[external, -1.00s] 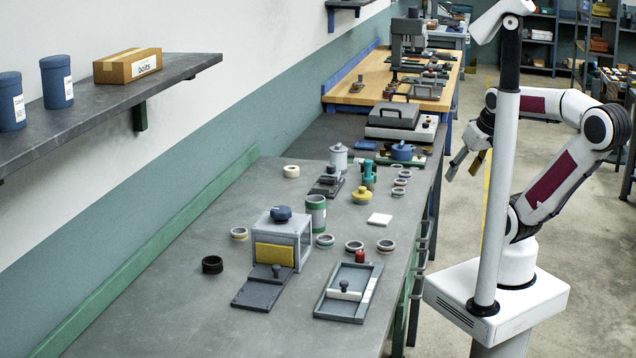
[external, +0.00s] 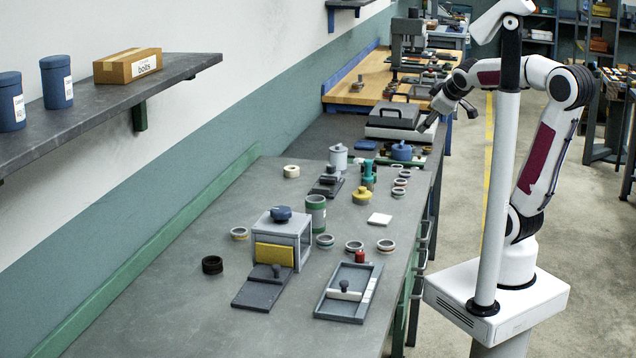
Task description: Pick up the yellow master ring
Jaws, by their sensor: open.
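A grey ring with a yellowish band (external: 239,233) lies flat on the grey bench, left of the box-shaped fixture. A yellow round piece with a knob on top (external: 361,196) stands farther back, near the bench's middle. I cannot tell for certain which is the yellow master ring. My gripper (external: 449,115) is open and empty, above the far right edge of the bench near the dark-lidded case. It is well apart from both yellow pieces.
The fixture with a blue knob and yellow plate (external: 280,240) stands mid-bench beside a green-banded cylinder (external: 316,213). Several other rings, a grey tray (external: 348,292) and a black ring (external: 212,265) lie around. The near-left bench top is clear. A wall shelf (external: 90,110) overhangs at left.

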